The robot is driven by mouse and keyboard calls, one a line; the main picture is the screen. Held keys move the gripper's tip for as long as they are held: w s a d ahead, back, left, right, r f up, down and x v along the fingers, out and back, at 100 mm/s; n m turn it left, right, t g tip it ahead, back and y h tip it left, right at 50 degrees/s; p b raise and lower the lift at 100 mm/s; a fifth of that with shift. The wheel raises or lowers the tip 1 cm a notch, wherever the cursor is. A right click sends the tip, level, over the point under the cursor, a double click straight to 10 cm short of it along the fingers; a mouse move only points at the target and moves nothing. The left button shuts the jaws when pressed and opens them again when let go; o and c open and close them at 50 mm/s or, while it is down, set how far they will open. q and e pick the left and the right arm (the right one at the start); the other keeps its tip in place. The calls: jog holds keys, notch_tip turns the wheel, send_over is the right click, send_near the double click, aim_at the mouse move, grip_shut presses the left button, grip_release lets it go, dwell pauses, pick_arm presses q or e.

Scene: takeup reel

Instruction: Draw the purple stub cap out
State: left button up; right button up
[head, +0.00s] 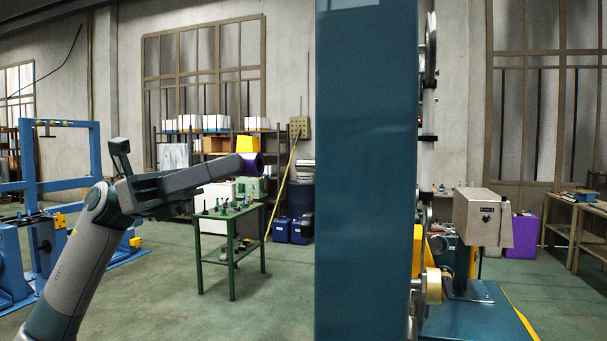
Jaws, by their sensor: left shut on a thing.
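The purple stub cap (255,161) is at the tip of my left gripper (243,164), left of a tall teal upright. My left gripper is shut on it and points right, with the arm coming in from the lower left. Clear space shows between the cap and the upright in the picture; I cannot tell the depth between them. Part of the cap is hidden by the grey fingers. My right gripper is not in view.
The teal upright (365,180) blocks the middle of the view. Rollers and a cream roll (433,286) sit on its right side, near a grey box (482,217). A green table (231,217) with small items stands behind my left gripper. Blue frames (62,184) stand far left.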

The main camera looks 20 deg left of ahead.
pick_arm(q)
jog(key=shift+s+a+b, duration=0.1)
jog(key=shift+a+b, duration=0.25)
jog(key=shift+a, duration=0.9)
jog(key=shift+d, duration=0.1)
